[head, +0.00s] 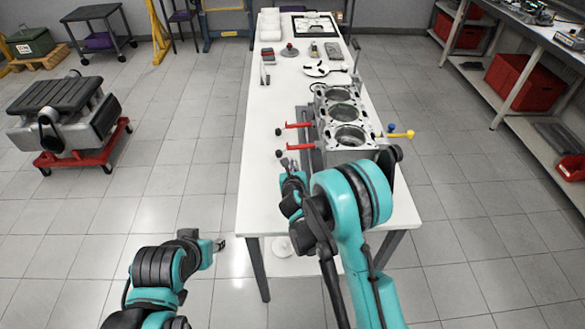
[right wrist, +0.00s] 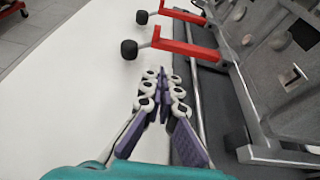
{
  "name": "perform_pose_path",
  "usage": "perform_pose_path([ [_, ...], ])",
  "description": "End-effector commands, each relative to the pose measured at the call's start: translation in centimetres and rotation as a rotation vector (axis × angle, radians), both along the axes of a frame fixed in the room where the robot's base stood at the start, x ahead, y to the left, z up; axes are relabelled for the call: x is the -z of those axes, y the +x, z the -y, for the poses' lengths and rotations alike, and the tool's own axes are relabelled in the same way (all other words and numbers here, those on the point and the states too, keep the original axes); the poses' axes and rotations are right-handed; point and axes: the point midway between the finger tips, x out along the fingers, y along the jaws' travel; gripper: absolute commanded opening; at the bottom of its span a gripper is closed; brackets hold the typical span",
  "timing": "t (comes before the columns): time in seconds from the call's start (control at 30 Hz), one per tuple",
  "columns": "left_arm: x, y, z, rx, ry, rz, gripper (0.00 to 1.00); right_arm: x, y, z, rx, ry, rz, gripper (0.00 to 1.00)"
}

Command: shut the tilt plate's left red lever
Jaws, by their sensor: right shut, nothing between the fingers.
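The engine block (head: 342,120) stands on the dark tilt plate (head: 303,117) on the white table. Two red levers stick out toward the left from its side, the far lever (head: 299,125) and the near lever (head: 299,147). Each ends in a black knob. In the right wrist view the near lever (right wrist: 187,46) lies just ahead of my fingertips, with the far lever (right wrist: 180,16) behind it. My right gripper (right wrist: 160,74) is shut and empty, apart from the near lever; it also shows in the head view (head: 288,163). My left gripper (head: 221,244) hangs left of the table, its jaws too small to read.
The white table (head: 257,185) has a bare strip left of the levers. A blue knob (head: 392,128) and a yellow handle (head: 402,135) stick out right of the block. Small parts (head: 289,50) lie farther back.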

Motion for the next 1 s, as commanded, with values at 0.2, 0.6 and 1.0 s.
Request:
perform_pose_path([
  [0.2,1.2,0.0,0.0,0.000,0.000,0.000,0.40,1.5,3.6,0.1,0.000,0.001,0.000,0.00],
  [0.6,1.5,0.0,0.0,0.000,0.000,0.000,0.40,1.8,5.3,0.2,0.000,0.000,0.000,0.00],
  [1.0,1.5,0.0,0.0,0.000,0.000,0.000,0.40,1.5,5.2,-0.7,-0.001,0.035,0.000,0.00],
])
